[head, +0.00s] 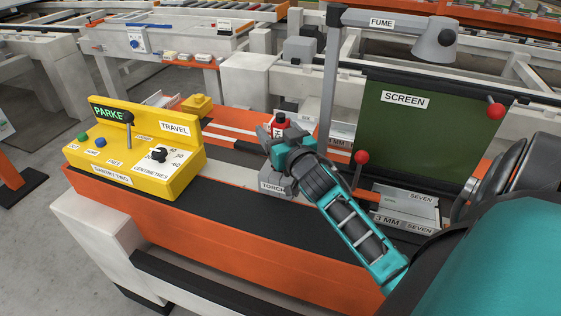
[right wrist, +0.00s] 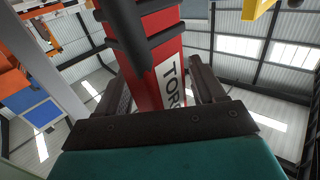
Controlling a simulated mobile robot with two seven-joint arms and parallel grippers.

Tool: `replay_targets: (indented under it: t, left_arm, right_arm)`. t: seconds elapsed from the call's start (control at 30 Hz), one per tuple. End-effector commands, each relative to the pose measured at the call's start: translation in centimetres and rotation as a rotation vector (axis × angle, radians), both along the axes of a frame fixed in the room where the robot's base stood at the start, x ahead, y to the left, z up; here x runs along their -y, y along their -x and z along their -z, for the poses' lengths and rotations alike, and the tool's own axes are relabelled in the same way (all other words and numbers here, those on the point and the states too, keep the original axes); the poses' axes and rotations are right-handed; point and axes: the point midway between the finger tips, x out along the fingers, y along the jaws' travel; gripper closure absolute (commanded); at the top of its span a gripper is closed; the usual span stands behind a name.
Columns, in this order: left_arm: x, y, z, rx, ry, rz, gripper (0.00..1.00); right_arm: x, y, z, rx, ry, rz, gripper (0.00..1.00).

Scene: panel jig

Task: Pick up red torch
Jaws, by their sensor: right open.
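The red torch (head: 279,121) stands upright in the head view, its red top and part of a white label showing above my right gripper. A grey block labelled TORCH (head: 271,187) is just below it. My right gripper (head: 279,148) is at the torch and hides its lower part. In the right wrist view the torch (right wrist: 166,62) rises between the two dark fingers of my right gripper (right wrist: 162,92), with its white label facing the palm. The fingers are open, one on each side of the torch. My left gripper is not in view.
A yellow control box (head: 135,150) stands on the left of the orange bench (head: 225,245). A green screen panel (head: 420,135) and a grey fume post (head: 329,90) stand right of the torch. A red-knobbed lever (head: 361,158) is close to my right forearm.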

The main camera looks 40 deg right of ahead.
Motion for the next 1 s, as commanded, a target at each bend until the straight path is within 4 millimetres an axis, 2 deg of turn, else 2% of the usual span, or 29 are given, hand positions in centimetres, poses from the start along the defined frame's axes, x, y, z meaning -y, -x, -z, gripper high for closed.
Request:
replay_targets:
  t: [0.17,0.7,1.0]
  left_arm:
    - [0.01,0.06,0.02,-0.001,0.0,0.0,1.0]
    - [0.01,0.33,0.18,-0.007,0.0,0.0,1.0]
    - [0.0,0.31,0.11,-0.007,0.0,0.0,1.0]
  right_arm:
    - [-0.01,0.03,0.03,-0.001,0.0,0.0,0.33]
    - [-0.02,0.07,0.05,-0.001,0.0,0.0,0.85]
    - [-0.02,0.04,-0.27,0.003,0.001,-0.001,0.87]
